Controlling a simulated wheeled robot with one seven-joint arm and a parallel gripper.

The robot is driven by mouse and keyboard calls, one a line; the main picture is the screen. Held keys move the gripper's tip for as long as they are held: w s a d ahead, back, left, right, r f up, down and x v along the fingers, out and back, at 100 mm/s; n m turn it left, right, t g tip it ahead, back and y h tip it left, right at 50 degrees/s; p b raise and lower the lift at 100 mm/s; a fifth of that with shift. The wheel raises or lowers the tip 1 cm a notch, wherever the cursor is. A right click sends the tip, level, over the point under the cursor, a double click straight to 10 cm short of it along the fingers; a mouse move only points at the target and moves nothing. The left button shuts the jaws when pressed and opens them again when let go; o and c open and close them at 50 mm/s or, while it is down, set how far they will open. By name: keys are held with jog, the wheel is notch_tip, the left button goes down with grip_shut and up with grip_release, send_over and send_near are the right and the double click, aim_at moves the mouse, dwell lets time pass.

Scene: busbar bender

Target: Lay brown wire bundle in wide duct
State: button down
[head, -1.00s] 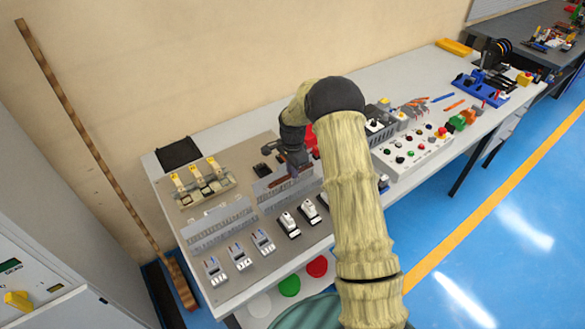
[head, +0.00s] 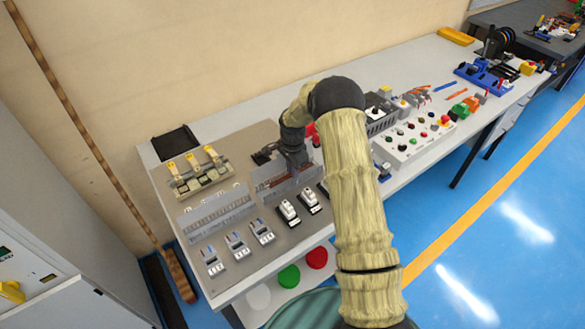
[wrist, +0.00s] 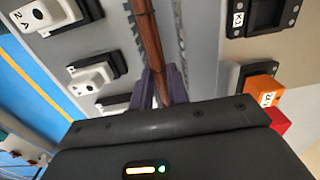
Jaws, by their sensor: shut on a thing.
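The brown wire bundle (wrist: 150,40) runs lengthwise up the wrist view as a reddish-brown strand. My gripper (wrist: 163,88) is shut on it, with a dark purple finger on either side. In the head view my gripper (head: 297,170) points down at the right-hand grey slotted duct (head: 262,196) on the board. In the wrist view the bundle lines up with the duct's slotted wall (wrist: 179,18) and lies close beside it. I cannot tell whether it touches the duct floor. My arm hides part of the duct's right side.
A second grey slotted duct (head: 215,212) lies to the left. White switches (head: 288,211) and breakers (head: 236,243) stand in front of the ducts. A beige busbar assembly (head: 201,176) stands behind. A white button box (head: 412,137) is to the right.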

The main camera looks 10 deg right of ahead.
jog(key=c, duration=1.3)
grip_release()
notch_tip(320, 180, up, 17)
jog(key=shift+s+d+r+b, duration=0.1)
jog(key=shift+r+b, duration=0.1)
jog(key=shift+b, duration=1.05)
jog(key=s+n, duration=0.4)
jog(key=s, duration=0.5)
jog(key=s+n+t, duration=0.1)
jog(key=s+n, duration=0.4)
jog(key=s, duration=0.5)
jog(key=s+n+t, duration=0.1)
jog(key=s+n, duration=0.3)
jog(key=s, duration=0.6)
jog(key=shift+s+a+f+n, duration=0.1)
jog(key=shift+s+a+n, duration=0.05)
jog(key=shift+a+n, duration=0.2)
